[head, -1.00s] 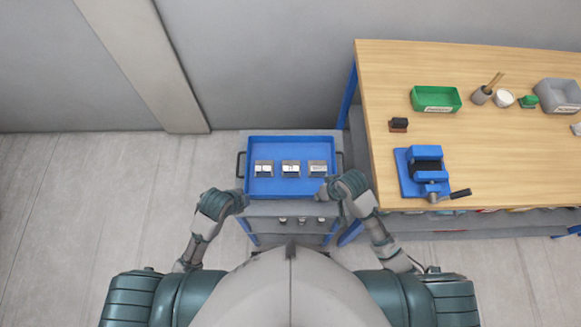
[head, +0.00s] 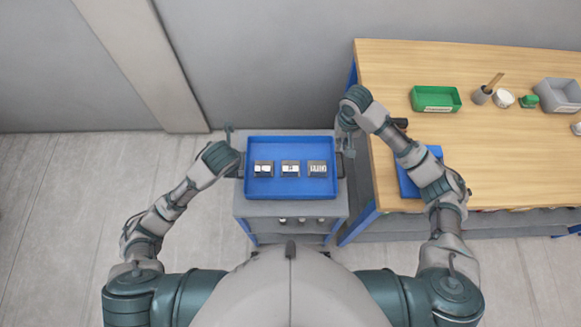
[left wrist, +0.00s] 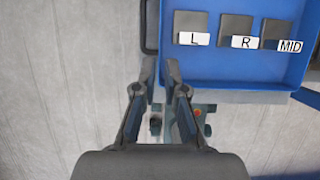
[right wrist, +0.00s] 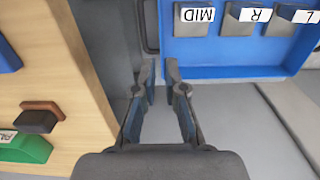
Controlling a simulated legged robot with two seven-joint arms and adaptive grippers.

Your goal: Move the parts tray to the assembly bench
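The blue parts tray (head: 290,191) sits on a grey cart (head: 290,208) and holds three dark blocks with white labels. The labels read L, R and MID in the left wrist view (left wrist: 243,42). A dark handle shows on each short side of the tray. My left gripper (head: 229,134) is at the tray's left side, fingers slightly apart, close to the left handle (left wrist: 146,28) but not around it. My right gripper (head: 348,145) is at the right side, fingers slightly apart, close to the right handle (right wrist: 147,28). Both grippers appear empty.
The wooden assembly bench (head: 480,140) stands right of the cart. A wall is behind; floor is clear at left.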

